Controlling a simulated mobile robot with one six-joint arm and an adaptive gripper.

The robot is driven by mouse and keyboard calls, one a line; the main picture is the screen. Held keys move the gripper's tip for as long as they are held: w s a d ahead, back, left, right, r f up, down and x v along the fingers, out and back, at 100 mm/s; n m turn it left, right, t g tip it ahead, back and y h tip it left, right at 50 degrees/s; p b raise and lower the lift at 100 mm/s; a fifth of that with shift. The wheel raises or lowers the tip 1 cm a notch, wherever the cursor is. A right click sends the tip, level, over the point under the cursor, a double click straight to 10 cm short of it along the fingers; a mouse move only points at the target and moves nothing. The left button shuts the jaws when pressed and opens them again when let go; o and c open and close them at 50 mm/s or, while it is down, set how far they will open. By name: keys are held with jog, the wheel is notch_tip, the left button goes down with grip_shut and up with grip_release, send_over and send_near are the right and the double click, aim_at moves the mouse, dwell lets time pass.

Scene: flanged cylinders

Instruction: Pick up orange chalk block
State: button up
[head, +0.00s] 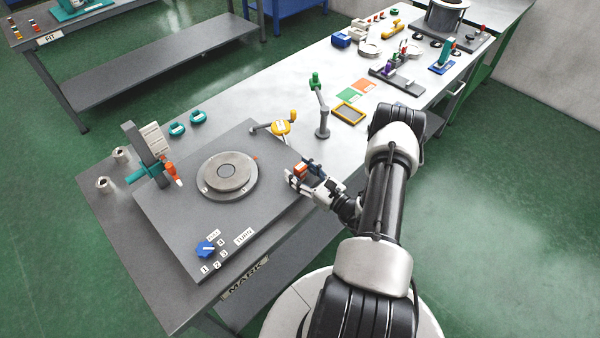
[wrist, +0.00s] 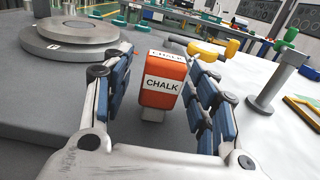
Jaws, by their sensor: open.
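The orange chalk block (wrist: 164,84) has white CHALK labels and stands upright in the wrist view, between the two fingers of my gripper (wrist: 160,95). Gaps show between the block and the blue finger pads on both sides, so the gripper is open around it, not gripping. In the head view my gripper (head: 304,174) is at the right edge of the grey plate, and the orange block (head: 301,171) shows only as a small patch between the fingers. The block's lower part and what supports it are partly hidden.
A round grey turntable (head: 228,176) lies on the grey plate (head: 165,215), left of my gripper. A yellow-handled crank (head: 281,127) and a grey post with a green top (head: 321,110) stand beyond it. A blue knob (head: 206,248) is near the front.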

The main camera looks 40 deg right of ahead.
aim_at(300, 166)
jog(key=shift+c, duration=0.2)
jog(key=c, duration=1.1)
jog(key=shift+c, duration=0.2)
jog(key=shift+r, duration=0.1)
notch_tip(300, 166, up, 20)
jog(key=p, duration=0.4)
